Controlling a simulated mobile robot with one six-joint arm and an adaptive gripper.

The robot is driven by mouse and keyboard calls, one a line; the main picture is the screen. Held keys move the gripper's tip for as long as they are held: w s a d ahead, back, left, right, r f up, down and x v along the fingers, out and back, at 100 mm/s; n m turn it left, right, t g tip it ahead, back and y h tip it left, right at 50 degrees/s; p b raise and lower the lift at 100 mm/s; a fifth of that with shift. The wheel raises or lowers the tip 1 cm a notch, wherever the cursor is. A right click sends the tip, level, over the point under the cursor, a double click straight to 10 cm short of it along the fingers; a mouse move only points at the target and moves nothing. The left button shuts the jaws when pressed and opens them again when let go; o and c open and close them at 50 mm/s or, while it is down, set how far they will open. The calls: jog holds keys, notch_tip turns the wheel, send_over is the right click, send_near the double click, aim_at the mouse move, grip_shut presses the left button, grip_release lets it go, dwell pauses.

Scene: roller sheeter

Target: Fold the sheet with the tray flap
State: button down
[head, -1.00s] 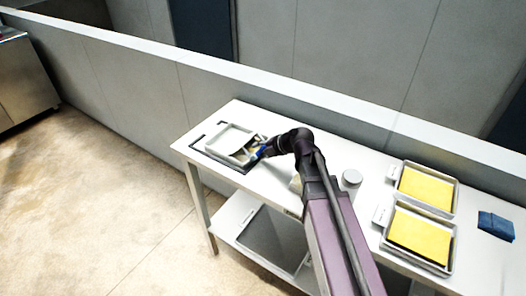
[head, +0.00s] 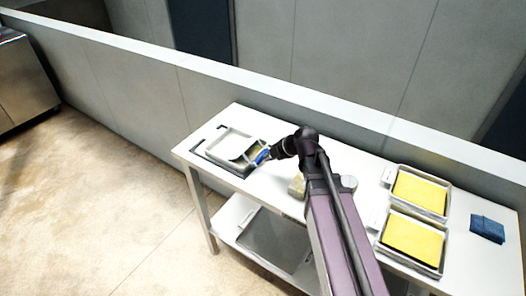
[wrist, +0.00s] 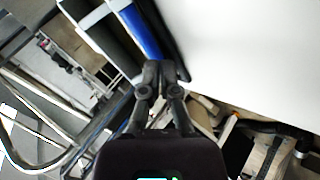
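The grey-white tray (head: 226,136) sits at the left end of the table, in a dark frame. Its pale flap (head: 240,151) appears tilted at the side toward my arm. A blue grip (head: 262,157) is at that side, and it shows as a long blue bar in the wrist view (wrist: 145,35). My gripper (head: 270,154) is at the blue grip, its fingers (wrist: 165,70) close together around the bar's near end. A sliver of yellowish sheet shows beside the grip; the rest is hidden by the flap and tray.
Two trays with yellow sheets (head: 419,192) (head: 413,238) stand at the table's right, near a folded blue cloth (head: 487,228). A round grey object (head: 349,183) lies behind my arm. A low wall (head: 330,120) runs along the back.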

jog(key=s+d+r+m+g+h+p, duration=0.2)
jog(key=s+d+r+m+p, duration=0.4)
jog(key=m, duration=0.6)
jog(key=s+d+r+m+g+h+p, duration=0.2)
jog(key=s+d+r+m+h+p, duration=0.3)
jog(key=d+m+p, duration=0.4)
jog(key=s+r+m+p, duration=0.1)
jog(key=s+m, duration=0.1)
jog(key=m, duration=0.1)
jog(key=shift+s+d+m, duration=0.15)
jog(key=shift+d+m, duration=0.15)
jog(key=shift+d, duration=0.05)
jog(key=shift+d, duration=0.1)
